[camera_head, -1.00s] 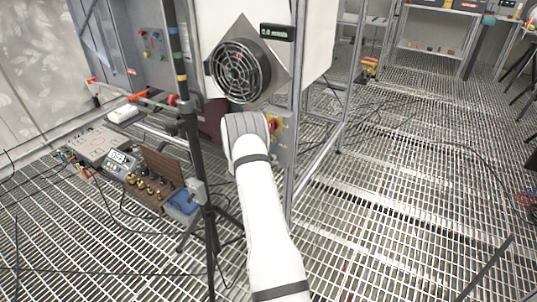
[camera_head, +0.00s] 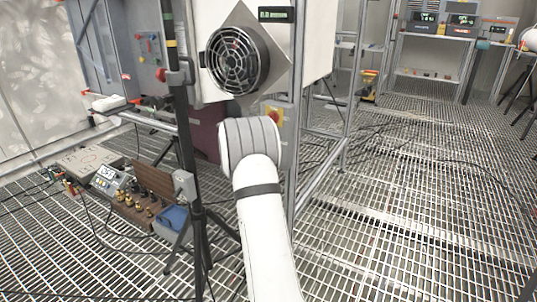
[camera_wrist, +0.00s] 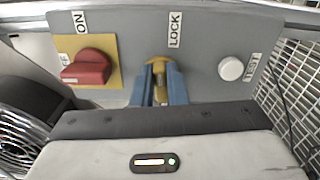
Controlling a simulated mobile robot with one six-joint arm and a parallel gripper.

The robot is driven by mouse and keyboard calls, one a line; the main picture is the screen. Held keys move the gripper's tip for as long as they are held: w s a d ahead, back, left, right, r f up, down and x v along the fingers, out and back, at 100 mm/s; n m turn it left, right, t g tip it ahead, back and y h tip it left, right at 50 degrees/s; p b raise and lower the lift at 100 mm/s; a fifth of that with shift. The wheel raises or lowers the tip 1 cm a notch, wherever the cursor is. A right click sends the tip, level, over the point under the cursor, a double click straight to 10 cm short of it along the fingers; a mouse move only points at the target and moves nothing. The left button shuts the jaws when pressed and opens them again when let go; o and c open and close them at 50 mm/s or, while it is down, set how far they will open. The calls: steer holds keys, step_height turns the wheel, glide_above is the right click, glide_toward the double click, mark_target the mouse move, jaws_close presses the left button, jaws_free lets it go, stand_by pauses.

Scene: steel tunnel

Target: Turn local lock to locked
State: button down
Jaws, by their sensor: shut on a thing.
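In the wrist view a grey control panel (camera_wrist: 205,35) carries the yellow local lock (camera_wrist: 158,65) under a LOCK label (camera_wrist: 175,29). My gripper (camera_wrist: 160,76) has its two blue fingers on either side of the lock, shut on it. The lock's exact turn angle is hard to tell, as the fingers hide part of it. In the head view my arm's wrist hides the lock and the fingers; part of the panel shows just right of the wrist.
Left of the lock is a red rotary switch (camera_wrist: 86,67) on a yellow plate, labelled ON and OFF. To the right is a white TEST button (camera_wrist: 231,68). A round fan (camera_head: 237,60) sits above my wrist. A black tripod pole (camera_head: 184,130) stands close left. The grating at right is open.

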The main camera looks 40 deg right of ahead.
steer(key=shift+f+m+b, duration=0.1)
steer(key=shift+m+b, duration=0.5)
steer(key=shift+b, duration=0.4)
steer(key=c, duration=1.4)
jaws_free()
steer(key=shift+c, duration=0.2)
steer(key=p+v, duration=0.1)
steer(key=v, duration=0.6)
steer(key=shift+a, duration=0.3)
steer(key=shift+s, duration=0.1)
